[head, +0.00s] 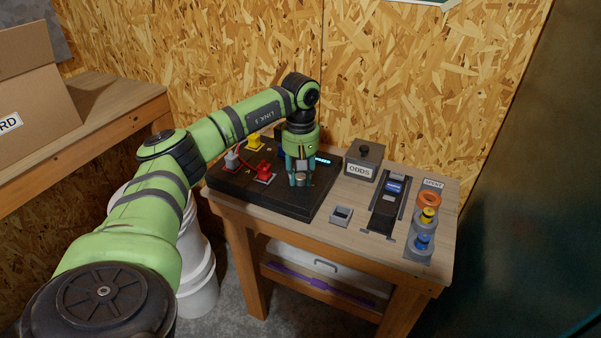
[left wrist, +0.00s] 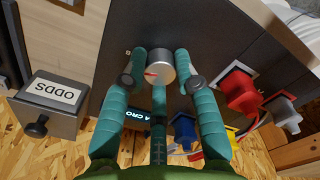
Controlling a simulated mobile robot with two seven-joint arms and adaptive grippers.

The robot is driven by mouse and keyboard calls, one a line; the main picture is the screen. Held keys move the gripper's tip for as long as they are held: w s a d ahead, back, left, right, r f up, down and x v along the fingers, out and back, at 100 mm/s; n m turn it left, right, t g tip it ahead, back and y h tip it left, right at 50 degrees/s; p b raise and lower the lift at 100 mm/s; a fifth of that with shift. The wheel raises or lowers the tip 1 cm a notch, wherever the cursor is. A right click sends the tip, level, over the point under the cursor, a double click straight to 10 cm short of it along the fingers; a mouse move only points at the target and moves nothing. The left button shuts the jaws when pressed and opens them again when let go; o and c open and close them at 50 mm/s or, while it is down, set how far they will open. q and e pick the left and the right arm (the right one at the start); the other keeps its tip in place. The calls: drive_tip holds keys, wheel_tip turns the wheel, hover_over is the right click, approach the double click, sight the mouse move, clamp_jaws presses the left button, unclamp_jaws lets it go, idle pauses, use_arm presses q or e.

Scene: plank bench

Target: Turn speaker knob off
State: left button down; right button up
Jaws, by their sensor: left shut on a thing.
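The speaker knob (left wrist: 160,66) is a silver cylinder with a red pointer mark on its face, standing on a dark panel. My left gripper (left wrist: 165,80) has its teal fingers around the knob, shut on it. In the head view my left gripper (head: 300,172) points down at the black panel box (head: 285,205) on the bench, with the knob (head: 300,182) partly hidden between its fingers. A small lit display (head: 322,160) shows behind the gripper; in the left wrist view it is partly covered by a finger. My right gripper is not in view.
Red (head: 264,173), yellow (head: 254,141) and grey (head: 232,160) plugs with cables sit on the box's left side.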

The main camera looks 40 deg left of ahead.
use_arm(q)
drive_tip(key=n+p, duration=0.1)
drive_tip(key=n, duration=0.2)
drive_tip(key=n+p, duration=0.1)
drive_tip(key=n, duration=0.3)
drive_tip(key=n+p, duration=0.1)
drive_tip(key=n, duration=0.6)
drive_tip(key=shift+s+p, duration=0.1)
drive_tip(key=shift+p, duration=0.25)
drive_tip(key=n, duration=0.4)
drive_tip(key=shift+f+p, duration=0.1)
drive_tip(key=shift+p, duration=0.3)
drive_tip(key=n, duration=0.3)
drive_tip(key=shift+n+p, duration=0.3)
drive_tip(key=shift+p, duration=0.1)
drive_tip(key=n+p, duration=0.1)
drive_tip(key=n, duration=0.3)
drive_tip(key=shift+d, duration=0.1)
drive_tip(key=shift+n+p, duration=0.35)
drive_tip(key=shift+n, duration=1.45)
drive_tip(key=shift+f, duration=0.1)
